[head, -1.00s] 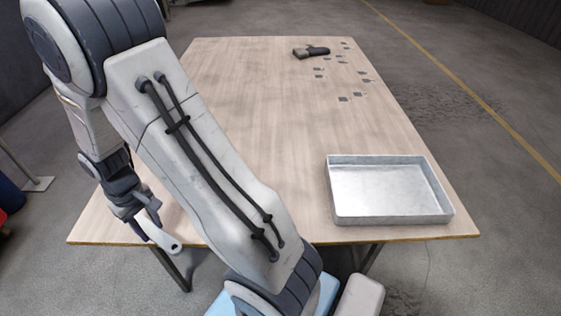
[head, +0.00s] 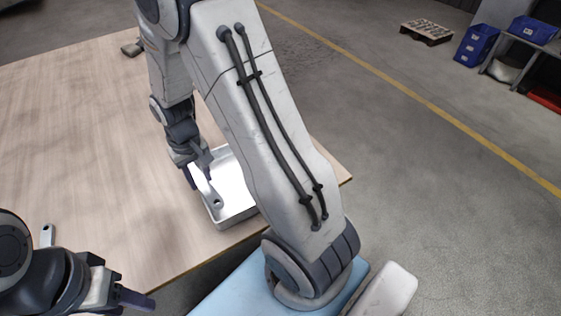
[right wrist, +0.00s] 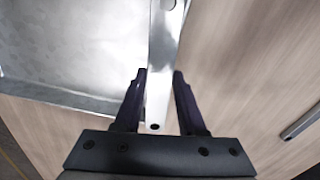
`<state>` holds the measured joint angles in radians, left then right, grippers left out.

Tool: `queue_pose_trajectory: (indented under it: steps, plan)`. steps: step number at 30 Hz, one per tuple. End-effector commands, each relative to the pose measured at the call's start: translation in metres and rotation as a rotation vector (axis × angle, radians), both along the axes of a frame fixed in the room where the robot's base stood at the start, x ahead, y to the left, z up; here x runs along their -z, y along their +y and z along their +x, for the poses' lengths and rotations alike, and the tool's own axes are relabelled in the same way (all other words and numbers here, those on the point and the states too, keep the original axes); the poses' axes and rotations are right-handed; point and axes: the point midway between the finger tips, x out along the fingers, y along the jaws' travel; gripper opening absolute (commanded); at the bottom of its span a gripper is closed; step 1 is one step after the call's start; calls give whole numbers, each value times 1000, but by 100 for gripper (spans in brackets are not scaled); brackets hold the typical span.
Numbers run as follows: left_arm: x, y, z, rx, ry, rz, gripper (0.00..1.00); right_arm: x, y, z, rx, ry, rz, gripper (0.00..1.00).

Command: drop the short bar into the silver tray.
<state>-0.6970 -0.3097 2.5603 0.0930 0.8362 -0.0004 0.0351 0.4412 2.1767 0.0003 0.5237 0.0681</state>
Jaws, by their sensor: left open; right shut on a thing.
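The short bar (head: 198,182), a pale metal strip with a hole near its end, is held in my right gripper (head: 196,165). In the right wrist view the bar (right wrist: 160,75) stands between the two fingers of that gripper (right wrist: 158,73), which are shut on it. The silver tray (head: 238,219) is on the table, partly hidden by my right arm. The bar is at the tray's left side in the head view. In the right wrist view the tray (right wrist: 60,94) lies left of and behind the bar. My left gripper (head: 120,295) is open and empty at the bottom left.
Another metal strip (head: 47,235) lies on the wooden table (head: 80,140) beside my left arm. A strip (right wrist: 302,121) also lies right of the gripper in the right wrist view. A dark object (head: 132,47) is at the table's far side. The table's middle is clear.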

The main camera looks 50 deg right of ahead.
Motion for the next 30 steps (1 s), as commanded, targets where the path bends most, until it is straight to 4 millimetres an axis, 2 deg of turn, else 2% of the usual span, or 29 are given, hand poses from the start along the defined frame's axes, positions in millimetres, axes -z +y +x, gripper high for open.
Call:
queue_pose_trajectory:
  steps: [1, 5, 9, 13, 16, 20, 30]
  plan:
    - [-13, 0, 0, 0, 0, 0, 50, -10, -15, -1, 90, 1, 0, 0]
    - [-38, 0, 0, 0, -1, -1, 50, -25, -61, -9, 408, 3, 0, 0]
    - [-62, 0, 0, 0, -1, -1, 50, -38, -112, -25, 775, 3, 0, 0]
    - [-74, 0, 0, 0, -1, -1, 50, -43, -144, -40, 1020, 1, 0, 0]
    - [-76, 0, 0, 0, -1, -1, 50, -42, -154, -45, 1110, 1, 0, 0]
    - [-68, 0, 0, 0, -1, -1, 50, -33, -157, -47, 1135, 0, 0, 0]
    - [-32, 0, 0, 0, 0, 0, 50, 6, -156, -47, 1130, 0, 0, 0]
